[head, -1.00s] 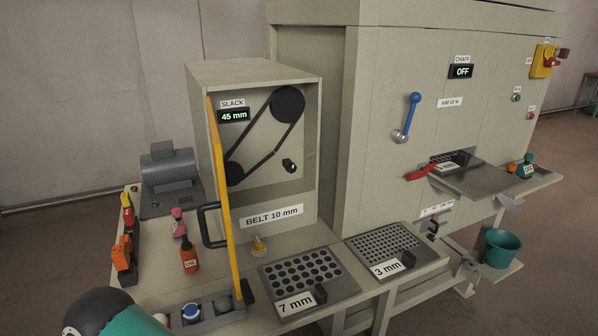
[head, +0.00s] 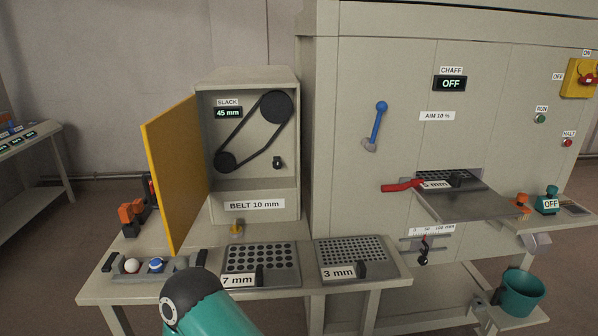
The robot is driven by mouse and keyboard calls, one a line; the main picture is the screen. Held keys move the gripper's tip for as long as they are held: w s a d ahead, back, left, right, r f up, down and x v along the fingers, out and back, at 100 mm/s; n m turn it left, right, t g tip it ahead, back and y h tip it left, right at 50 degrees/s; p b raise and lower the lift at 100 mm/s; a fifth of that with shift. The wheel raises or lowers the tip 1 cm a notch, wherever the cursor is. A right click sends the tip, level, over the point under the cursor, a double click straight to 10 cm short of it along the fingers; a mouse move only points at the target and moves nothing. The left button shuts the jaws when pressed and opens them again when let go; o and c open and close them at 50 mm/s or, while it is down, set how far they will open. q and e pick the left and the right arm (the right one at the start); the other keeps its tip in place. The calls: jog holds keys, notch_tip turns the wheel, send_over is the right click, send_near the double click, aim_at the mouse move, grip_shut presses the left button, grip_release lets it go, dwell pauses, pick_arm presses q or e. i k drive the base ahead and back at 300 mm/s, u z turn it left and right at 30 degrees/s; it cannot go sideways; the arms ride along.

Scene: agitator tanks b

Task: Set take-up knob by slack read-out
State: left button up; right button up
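The slack read-out (head: 228,113) shows 45 mm, inside the open belt housing at the left of the machine. A black take-up knob (head: 278,162) sits on the housing's back panel, right of the belt (head: 252,132) and its two pulleys. A label (head: 254,205) below reads BELT 10 mm. The yellow guard door (head: 177,175) stands swung open to the left. A teal and black link of my arm shows at the bottom, below the housing. Neither gripper can be made out in the head view.
Two perforated screens, 7 mm (head: 262,258) and 3 mm (head: 352,250), lie on the bench in front. A tray (head: 137,276) with balls is at front left. A red handle (head: 402,187) and metal chute (head: 465,205) stick out at right. A teal bucket (head: 521,292) stands low right.

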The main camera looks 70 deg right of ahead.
aim_at(277, 163)
jog(key=z, duration=0.85)
jog(key=k, duration=0.5)
jog(key=z, duration=0.5)
jog(key=i, duration=0.3)
jog(key=z, duration=0.3)
